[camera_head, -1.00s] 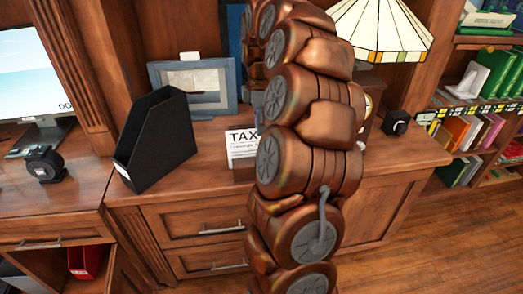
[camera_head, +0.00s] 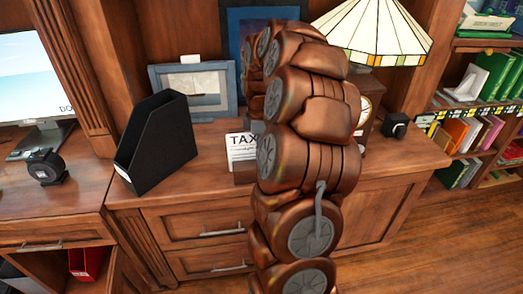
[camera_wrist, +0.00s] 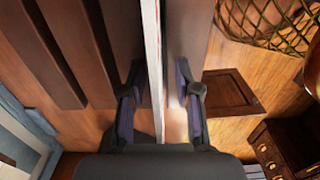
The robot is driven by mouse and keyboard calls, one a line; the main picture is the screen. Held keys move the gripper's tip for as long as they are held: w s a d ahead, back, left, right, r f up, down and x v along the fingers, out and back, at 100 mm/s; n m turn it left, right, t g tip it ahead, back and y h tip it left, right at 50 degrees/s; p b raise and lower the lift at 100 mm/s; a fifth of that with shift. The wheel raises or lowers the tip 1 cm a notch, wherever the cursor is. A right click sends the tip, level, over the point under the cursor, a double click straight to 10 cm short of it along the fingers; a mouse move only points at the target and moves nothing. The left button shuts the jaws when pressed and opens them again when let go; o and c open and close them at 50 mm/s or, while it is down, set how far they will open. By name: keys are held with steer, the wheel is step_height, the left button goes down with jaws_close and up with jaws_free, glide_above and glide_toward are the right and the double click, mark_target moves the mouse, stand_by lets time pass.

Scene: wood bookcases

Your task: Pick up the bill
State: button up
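The bill, a white sheet headed "TAX" (camera_head: 241,148), stands upright in a wooden holder (camera_head: 243,173) on the cabinet top, partly hidden by my arm. In the wrist view a thin white sheet, apparently the bill (camera_wrist: 153,50), shows edge-on between brown wooden slats (camera_wrist: 118,35). My gripper (camera_wrist: 161,92) is open, with one finger on each side of the sheet and visible gaps to both. In the head view my arm hides the gripper.
A black file holder (camera_head: 157,142) and a grey picture frame (camera_head: 196,88) stand left of the bill. A stained-glass lamp (camera_head: 374,30) and a small black object (camera_head: 396,124) are to the right. The cabinet's front edge is clear.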

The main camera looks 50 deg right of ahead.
jaws_close()
steer(key=shift+r, duration=0.1)
stand_by(0.3)
step_height(320, 180, up, 10)
steer(key=shift+f+b, duration=0.1)
steer(key=shift+b, duration=0.3)
